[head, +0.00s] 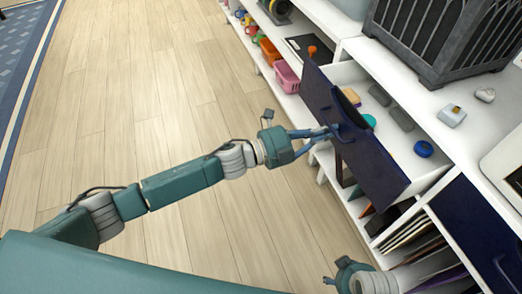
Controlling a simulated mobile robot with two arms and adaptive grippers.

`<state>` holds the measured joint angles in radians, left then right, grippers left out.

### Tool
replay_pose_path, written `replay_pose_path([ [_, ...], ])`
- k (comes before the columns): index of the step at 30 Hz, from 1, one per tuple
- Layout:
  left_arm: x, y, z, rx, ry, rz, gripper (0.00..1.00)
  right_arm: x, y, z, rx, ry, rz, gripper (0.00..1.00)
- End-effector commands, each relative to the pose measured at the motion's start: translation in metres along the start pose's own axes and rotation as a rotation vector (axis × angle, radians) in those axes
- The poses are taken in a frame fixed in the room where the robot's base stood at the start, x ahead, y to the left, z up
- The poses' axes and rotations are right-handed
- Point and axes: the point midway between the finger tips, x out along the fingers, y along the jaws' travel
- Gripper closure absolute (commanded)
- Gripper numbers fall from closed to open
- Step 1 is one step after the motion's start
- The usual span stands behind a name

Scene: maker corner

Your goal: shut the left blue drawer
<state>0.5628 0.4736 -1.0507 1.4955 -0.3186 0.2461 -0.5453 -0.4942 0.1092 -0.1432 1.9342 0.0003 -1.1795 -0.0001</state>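The left blue drawer (374,167) is pulled out of the white cabinet, its dark blue front standing well clear of the cabinet. Its white inside shows several small things, among them a blue round item (423,148), a teal round item (369,121) and grey blocks. My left gripper (326,134) is at the outer face of the drawer front, with its blue fingertips close together at the dark handle (345,137). I cannot tell whether they grip it or only touch it. My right gripper (329,280) is low at the bottom edge, apart from the drawer, its fingers barely visible.
Another blue drawer (482,238) to the right looks shut. A grey cage-like machine (440,35) stands on the cabinet top. Open shelves below hold a pink bin (287,76), an orange bin (270,50) and folders. The wooden floor (150,80) to the left is clear.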

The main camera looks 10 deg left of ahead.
Motion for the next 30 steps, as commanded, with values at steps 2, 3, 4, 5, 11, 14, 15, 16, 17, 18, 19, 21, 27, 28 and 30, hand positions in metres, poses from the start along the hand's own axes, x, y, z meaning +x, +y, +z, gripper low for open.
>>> replay_pose_path([
  [2, 0.024, 0.001, -0.001, 0.000, 0.003, -0.003, 1.00, -0.010, 0.001, -0.005, 0.001, 0.010, 0.001, 0.45],
  [3, 0.035, 0.001, -0.001, 0.001, 0.003, -0.003, 1.00, -0.017, 0.001, -0.007, 0.002, 0.013, 0.001, 0.45],
  [4, 0.042, 0.002, -0.001, 0.001, 0.002, -0.002, 1.00, -0.023, 0.001, -0.009, 0.002, 0.016, 0.002, 0.45],
  [5, 0.050, 0.002, -0.001, 0.002, 0.002, -0.002, 1.00, -0.029, 0.001, -0.010, 0.003, 0.020, 0.002, 0.45],
  [11, 0.094, 0.003, -0.001, 0.002, 0.002, -0.002, 1.00, -0.075, 0.003, -0.018, 0.006, 0.041, 0.006, 0.45],
  [14, 0.111, 0.003, -0.001, 0.001, 0.002, -0.001, 1.00, -0.097, 0.004, -0.019, 0.008, 0.052, 0.008, 0.45],
  [15, 0.117, 0.003, -0.001, 0.001, 0.001, 0.000, 1.00, -0.105, 0.004, -0.018, 0.008, 0.055, 0.009, 0.45],
  [16, 0.120, 0.003, -0.001, 0.001, 0.001, 0.000, 1.00, -0.111, 0.004, -0.018, 0.008, 0.057, 0.009, 0.45],
  [17, 0.124, 0.002, -0.001, 0.001, 0.002, -0.001, 1.00, -0.116, 0.004, -0.018, 0.009, 0.060, 0.010, 0.45],
  [18, 0.128, 0.003, 0.000, 0.001, 0.001, 0.000, 1.00, -0.120, 0.005, -0.017, 0.009, 0.060, 0.010, 0.45],
  [19, 0.130, 0.002, -0.001, 0.001, 0.001, 0.000, 1.00, -0.122, 0.005, -0.017, 0.009, 0.061, 0.010, 0.45],
  [21, 0.135, 0.002, 0.000, 0.001, 0.001, 0.000, 1.00, -0.120, 0.005, -0.016, 0.009, 0.058, 0.010, 0.45],
  [27, 0.141, 0.000, 0.000, -0.001, -0.001, 0.000, 1.00, -0.118, 0.004, -0.016, 0.009, 0.059, 0.010, 0.45],
  [28, 0.142, 0.000, 0.000, -0.001, -0.001, 0.000, 1.00, -0.118, 0.004, -0.016, 0.009, 0.059, 0.010, 0.45],
  [30, 0.142, 0.000, 0.000, -0.001, -0.001, 0.000, 1.00, -0.118, 0.004, -0.016, 0.009, 0.059, 0.010, 0.45],
])
